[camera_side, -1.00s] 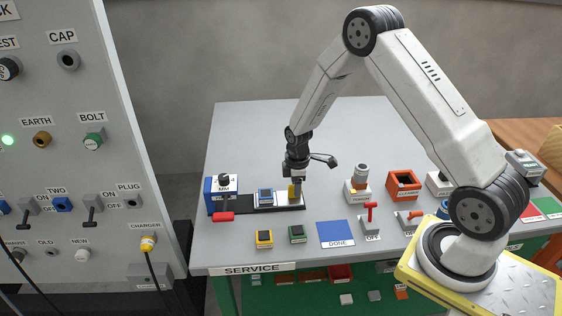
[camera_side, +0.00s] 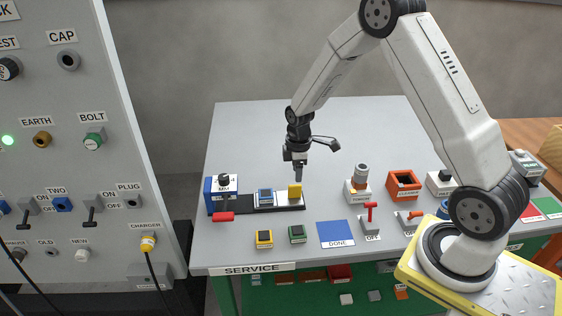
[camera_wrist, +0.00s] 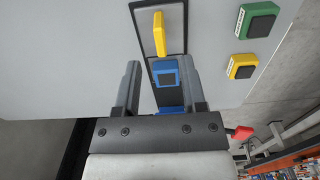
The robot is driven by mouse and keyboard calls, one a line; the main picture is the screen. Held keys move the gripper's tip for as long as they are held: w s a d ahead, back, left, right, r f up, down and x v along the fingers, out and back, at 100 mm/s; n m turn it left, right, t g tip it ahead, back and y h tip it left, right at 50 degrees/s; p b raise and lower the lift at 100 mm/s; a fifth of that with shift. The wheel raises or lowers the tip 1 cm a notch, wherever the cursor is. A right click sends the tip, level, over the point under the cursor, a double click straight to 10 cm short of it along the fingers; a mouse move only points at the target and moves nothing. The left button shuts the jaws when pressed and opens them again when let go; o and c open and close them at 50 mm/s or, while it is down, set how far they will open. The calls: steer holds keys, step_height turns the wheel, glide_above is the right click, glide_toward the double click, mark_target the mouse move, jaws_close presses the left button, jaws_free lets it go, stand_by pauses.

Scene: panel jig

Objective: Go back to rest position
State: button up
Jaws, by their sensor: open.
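My gripper (camera_side: 298,177) hangs over the grey bench, pointing down, a little above the upright yellow piece (camera_side: 295,190). In the wrist view its two fingers (camera_wrist: 160,80) are apart with nothing between them that they grip. The yellow piece also shows in the wrist view (camera_wrist: 159,34), standing free on the dark jig strip, beyond the fingertips. A small blue module (camera_side: 265,195) sits beside it in a white-edged holder on the same strip; in the wrist view the blue module (camera_wrist: 166,73) appears between the fingers.
A blue device with a red handle (camera_side: 222,190) is at the strip's left end. Yellow and green blocks (camera_side: 264,238) (camera_side: 297,233) and a blue DONE mat (camera_side: 337,233) lie in front. An orange box (camera_side: 403,184) and switches stand right. The back of the bench is clear.

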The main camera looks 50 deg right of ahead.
steer(key=s+a+r+m+t, duration=0.2)
steer(key=s+a+r+m, duration=0.7)
steer(key=s, duration=0.5)
steer(key=shift+s+a+r+t, duration=0.3)
steer(key=shift+a+r, duration=0.6)
steer(key=shift+a, duration=0.25)
